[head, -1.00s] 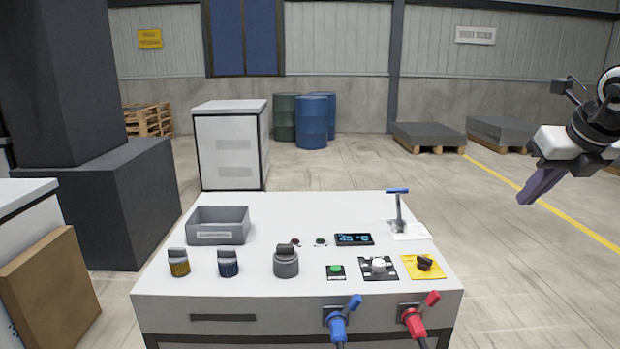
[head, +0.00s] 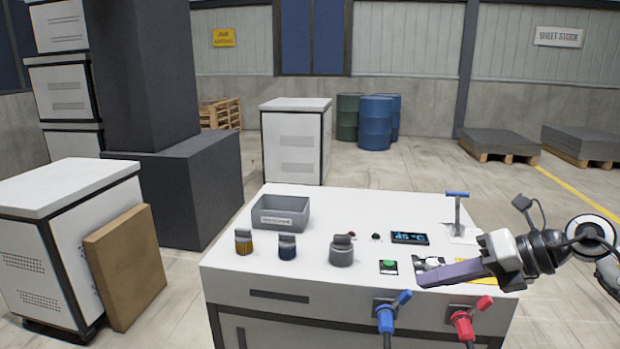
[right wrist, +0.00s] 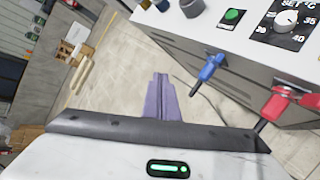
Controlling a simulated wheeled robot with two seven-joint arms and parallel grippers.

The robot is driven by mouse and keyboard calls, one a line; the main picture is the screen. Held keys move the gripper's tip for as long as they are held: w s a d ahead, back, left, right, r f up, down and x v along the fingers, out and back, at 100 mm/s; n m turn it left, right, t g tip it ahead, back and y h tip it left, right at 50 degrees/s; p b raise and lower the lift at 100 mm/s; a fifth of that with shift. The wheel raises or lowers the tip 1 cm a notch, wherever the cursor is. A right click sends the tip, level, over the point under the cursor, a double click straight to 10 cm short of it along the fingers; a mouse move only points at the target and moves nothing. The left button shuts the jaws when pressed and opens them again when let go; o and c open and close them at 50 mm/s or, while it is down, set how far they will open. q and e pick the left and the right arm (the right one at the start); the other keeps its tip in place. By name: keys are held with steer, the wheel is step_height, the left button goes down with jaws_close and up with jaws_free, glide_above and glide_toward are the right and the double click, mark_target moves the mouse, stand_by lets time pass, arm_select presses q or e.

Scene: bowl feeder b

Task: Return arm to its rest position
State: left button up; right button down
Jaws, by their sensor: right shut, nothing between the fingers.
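My right gripper (head: 425,278) reaches in from the right in the head view, its purple fingers pointing left. It is shut and empty, and it appears in front of the bench's right front part. It partly covers the white knob panel (head: 430,262) and the yellow switch plate (head: 488,282). In the right wrist view its closed fingers (right wrist: 159,80) point toward the floor beside the bench, apart from the blue-handled valve (right wrist: 208,70) and the red-handled valve (right wrist: 280,103). My left gripper is not in view.
The white bench (head: 330,200) carries a grey bin (head: 281,212), several knobbed canisters, a green button (head: 389,264), a display (head: 410,238) and a blue-topped lever (head: 457,210). Blue (head: 386,318) and red (head: 463,322) valves stick out in front. A cardboard panel (head: 125,265) leans at left.

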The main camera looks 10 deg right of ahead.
steer(key=s+a+f+m+t+y, duration=0.1)
steer(key=a+f+m+t+y, duration=0.2)
steer(key=a+m, duration=0.25)
steer(key=s+a+f+m+t+y, duration=0.1)
steer(key=a+f+m+t+y, duration=0.2)
steer(key=a, duration=0.4)
steer(key=s+d+f+m+t+h, duration=0.1)
steer(key=s+d+f+m+h, duration=0.1)
steer(key=s+f+m+h, duration=0.55)
steer(key=d+f+m+t+h, duration=0.15)
steer(key=f+m+h, duration=0.25)
steer(key=f+m, duration=0.75)
steer(key=s+a+f+m+g+h, duration=0.1)
steer(key=s+a+f+m+g, duration=0.2)
steer(key=s+f, duration=1)
steer(key=s+m+g, duration=0.3)
steer(key=shift+s+m, duration=0.2)
steer(key=shift+m, duration=0.15)
